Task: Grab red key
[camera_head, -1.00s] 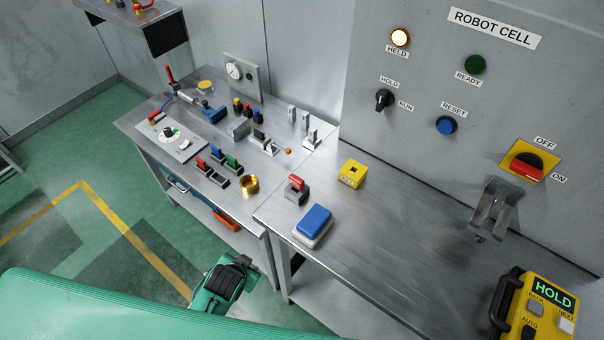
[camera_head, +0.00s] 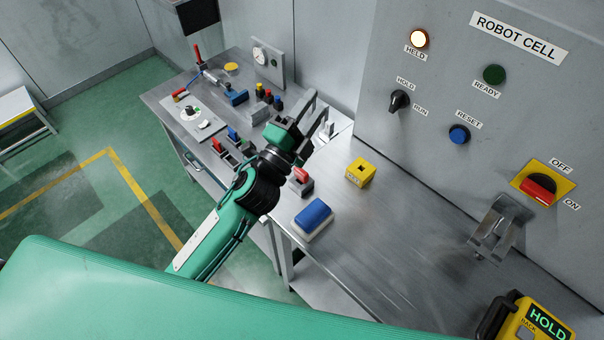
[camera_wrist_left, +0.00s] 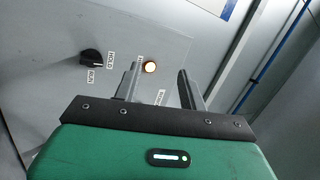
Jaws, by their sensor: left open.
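A red key-like piece (camera_head: 302,175) stands in a small grey block on the near bench, behind the blue-topped block. My left gripper (camera_head: 318,105) is open and empty, raised above the benches beyond the first red piece. In the left wrist view its two fingers (camera_wrist_left: 159,78) are apart, with the panel behind them. No red key shows in that view. My right gripper is not in view.
A yellow block (camera_head: 361,172) and a blue-topped white block (camera_head: 313,218) sit on the near bench (camera_head: 385,240). The ROBOT CELL panel (camera_head: 450,75) rises behind, with knobs and a grey bracket (camera_head: 495,228). A yellow pendant (camera_head: 540,322) is at lower right.

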